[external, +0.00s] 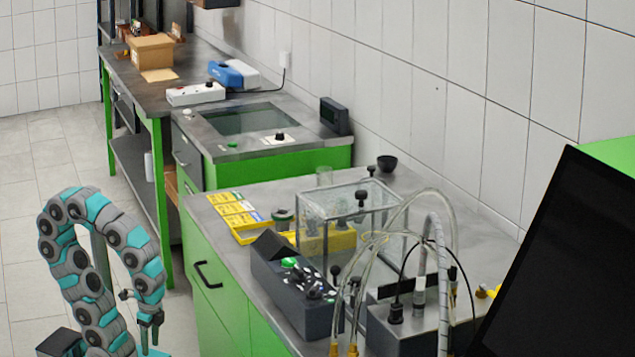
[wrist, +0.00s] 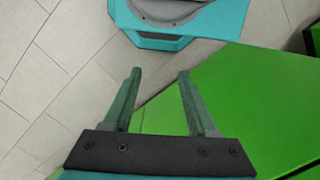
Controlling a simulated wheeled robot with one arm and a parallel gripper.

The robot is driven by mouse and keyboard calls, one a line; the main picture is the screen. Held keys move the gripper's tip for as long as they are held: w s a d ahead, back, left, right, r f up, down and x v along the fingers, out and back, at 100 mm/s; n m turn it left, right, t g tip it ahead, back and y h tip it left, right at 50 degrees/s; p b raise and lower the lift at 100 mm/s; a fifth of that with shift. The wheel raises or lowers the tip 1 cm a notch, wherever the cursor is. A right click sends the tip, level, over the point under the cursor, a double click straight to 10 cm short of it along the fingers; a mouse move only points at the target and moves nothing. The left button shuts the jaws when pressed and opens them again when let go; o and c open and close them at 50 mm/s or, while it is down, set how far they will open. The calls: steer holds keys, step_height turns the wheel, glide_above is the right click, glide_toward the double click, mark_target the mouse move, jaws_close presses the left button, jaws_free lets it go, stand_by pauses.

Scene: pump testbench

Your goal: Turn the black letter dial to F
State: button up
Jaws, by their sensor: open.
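My gripper (external: 151,335) hangs low at the left of the external view, beside the green cabinet and below the bench top. In the wrist view my gripper (wrist: 158,74) is open, with nothing between its two fingers. A black knob (external: 280,136) stands on a white plate on the green-fronted unit farther back. A dark control box (external: 295,290) on the near bench carries a green button and several small black knobs. No letters are legible, so I cannot tell which knob is the letter dial. No dial shows in the wrist view.
The near bench (external: 215,205) holds a clear tank (external: 345,205), hoses and yellow trays (external: 238,216). A black handle (external: 207,274) juts from the cabinet front. A dark screen (external: 560,270) fills the right side. The tiled floor (external: 40,170) at left is mostly clear.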

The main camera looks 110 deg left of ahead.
mark_target(311, 289)
steer(key=w+d+r+n+t+y+b, duration=0.1)
steer(key=w+r+t, duration=0.4)
steer(key=w, duration=0.5)
steer(key=w+r+n+t+b, duration=0.1)
steer(key=w+r+t, duration=0.1)
steer(key=w+r, duration=0.6)
steer(key=w+d+r+t+b, duration=0.1)
steer(key=w+d+r+t, duration=0.4)
steer(key=r, duration=0.5)
steer(key=w+d+r+t, duration=0.3)
steer(key=w+d+r, duration=0.4)
steer(key=r, duration=0.3)
steer(key=shift+w+d+r+m+t+y, duration=0.15)
steer(key=shift+w+d+r+t, duration=0.75)
steer(key=shift+w, duration=2.95)
steer(key=shift+w+d+r+m+t+y, duration=0.2)
steer(key=shift+w+d+r+t, duration=0.7)
steer(key=shift+w, duration=2.95)
steer(key=shift+w+d+r+m+t+h, duration=0.1)
steer(key=shift+w+d+r+m+t, duration=0.3)
steer(key=shift+w+r, duration=2.15)
steer(key=w+f, duration=0.2)
steer(key=shift+w+f, duration=0.3)
jaws_close()
